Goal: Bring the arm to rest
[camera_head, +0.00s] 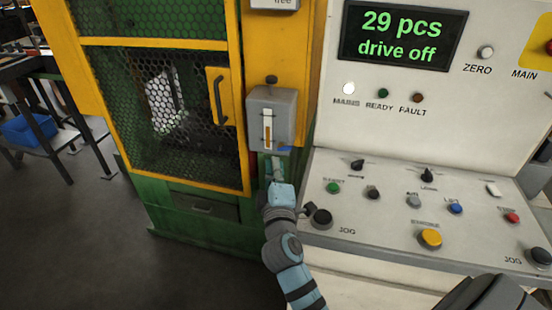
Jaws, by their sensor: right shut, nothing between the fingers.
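My right arm comes in from the bottom middle and reaches up along the gap between the caged machine and the control console. My right gripper (276,168) is at its far end, just below a grey box (284,108) on the yellow post. The gripper looks slim and shut, and nothing shows in it. It is small in this view, so I cannot tell whether it touches the box or the surface behind. My left gripper is not in view.
The sloped console (385,230) with knobs and buttons lies right of the arm. A display (403,36) reads "29 pcs drive off". The mesh guard door (180,105) stands left. A blue bin (27,130) sits far left. The floor at lower left is clear.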

